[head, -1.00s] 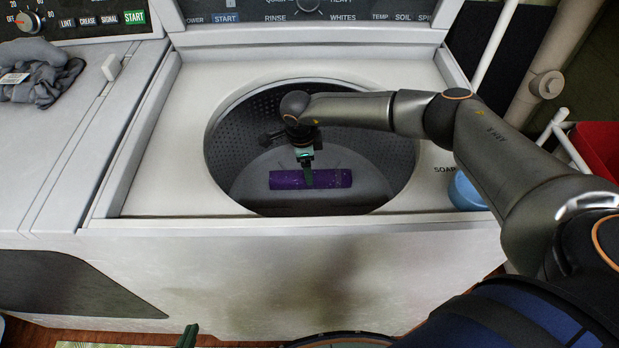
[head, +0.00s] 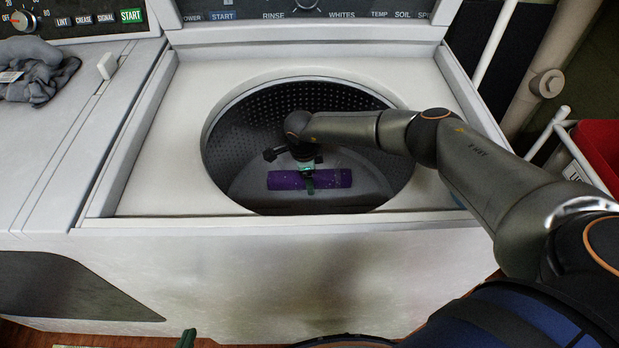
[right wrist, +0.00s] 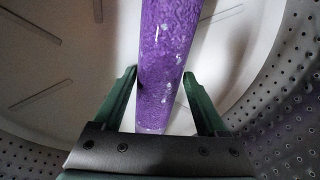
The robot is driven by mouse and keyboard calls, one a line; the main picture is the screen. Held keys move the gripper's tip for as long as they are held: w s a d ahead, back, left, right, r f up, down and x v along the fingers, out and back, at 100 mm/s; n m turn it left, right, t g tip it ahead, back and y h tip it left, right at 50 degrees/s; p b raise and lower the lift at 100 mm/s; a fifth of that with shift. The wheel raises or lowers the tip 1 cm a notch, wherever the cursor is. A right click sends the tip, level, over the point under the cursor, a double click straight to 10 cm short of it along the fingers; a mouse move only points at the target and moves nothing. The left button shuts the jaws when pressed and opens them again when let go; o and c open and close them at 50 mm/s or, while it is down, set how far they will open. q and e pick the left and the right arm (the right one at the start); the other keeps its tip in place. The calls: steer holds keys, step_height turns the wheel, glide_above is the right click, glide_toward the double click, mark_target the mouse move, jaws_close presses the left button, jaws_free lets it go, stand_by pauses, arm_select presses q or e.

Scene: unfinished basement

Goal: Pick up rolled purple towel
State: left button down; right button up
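The rolled purple towel (head: 278,180) lies sideways in the open washer drum in the head view. It also fills the middle of the right wrist view (right wrist: 165,60). My right gripper (head: 309,184) reaches down into the drum at the middle of the towel. In the right wrist view its two green fingers (right wrist: 160,85) are apart, one on each side of the towel, with narrow gaps showing. Only a green tip of my left gripper (head: 187,339) shows at the bottom edge of the head view, so its opening is hidden.
The washer's white top (head: 165,150) rings the round opening. The perforated drum wall (right wrist: 285,115) surrounds my right gripper. A dryer (head: 60,150) with a grey cloth (head: 40,75) stands at left. A red bin (head: 598,145) and pipes are at right.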

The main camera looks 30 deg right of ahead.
arm_select(q)
steer(key=shift+f, duration=0.1)
arm_select(e)
steer(key=c, duration=0.8)
steer(key=shift+o, duration=0.2)
steer(key=shift+r, duration=0.1)
